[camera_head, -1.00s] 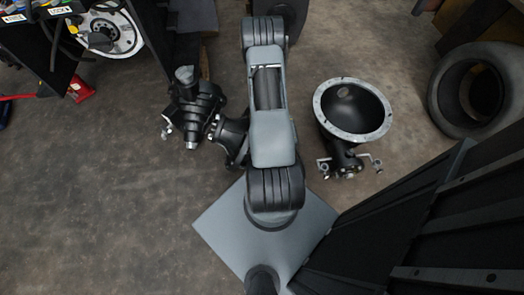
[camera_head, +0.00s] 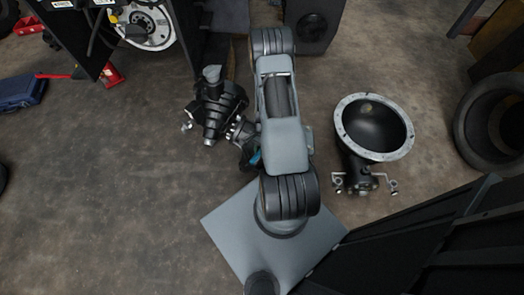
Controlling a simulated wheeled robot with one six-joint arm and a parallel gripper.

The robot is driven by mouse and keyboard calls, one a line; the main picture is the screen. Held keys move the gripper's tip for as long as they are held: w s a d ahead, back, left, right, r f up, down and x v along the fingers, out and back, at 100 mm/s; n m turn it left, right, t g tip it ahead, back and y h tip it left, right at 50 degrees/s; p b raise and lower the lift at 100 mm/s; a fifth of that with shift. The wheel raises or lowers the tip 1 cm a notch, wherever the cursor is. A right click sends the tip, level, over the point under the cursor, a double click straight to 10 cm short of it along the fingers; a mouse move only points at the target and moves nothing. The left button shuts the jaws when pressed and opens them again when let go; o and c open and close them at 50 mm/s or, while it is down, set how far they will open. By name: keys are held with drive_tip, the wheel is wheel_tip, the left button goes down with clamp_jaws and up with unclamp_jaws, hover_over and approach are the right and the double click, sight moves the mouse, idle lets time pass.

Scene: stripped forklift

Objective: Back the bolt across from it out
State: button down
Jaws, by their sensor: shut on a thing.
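No single bolt can be made out at the flange.
A black bell-shaped housing (camera_head: 374,127) with a pale drilled rim stands on the floor to the right. Tyres (camera_head: 492,125) lie at the far right. A wheel hub (camera_head: 148,25) shows at the upper left, near a red jack (camera_head: 110,75) and blue case (camera_head: 22,92).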

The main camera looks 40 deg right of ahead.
drive_tip(key=shift+r+p, duration=1)
drive_tip(key=shift+r, duration=0.4)
drive_tip(key=shift+r+p, duration=1.6)
drive_tip(key=shift+r, duration=0.4)
drive_tip(key=shift+f, duration=0.1)
drive_tip(key=shift+n, duration=0.5)
drive_tip(key=shift+s+d+f+b, duration=0.1)
drive_tip(key=shift+s+f+b, duration=0.15)
drive_tip(key=shift+f+b, duration=0.45)
drive_tip(key=shift+s+d+f+b, duration=0.1)
drive_tip(key=shift+s+f+b, duration=0.1)
drive_tip(key=shift+f+b, duration=0.45)
drive_tip(key=shift+s+d+f+b, duration=0.1)
drive_tip(key=shift+s+f+b, duration=0.25)
drive_tip(key=shift+f, duration=0.55)
drive_tip(key=shift+w, duration=0.1)
drive_tip(key=shift+a+f, duration=0.1)
drive_tip(key=shift+f, duration=0.1)
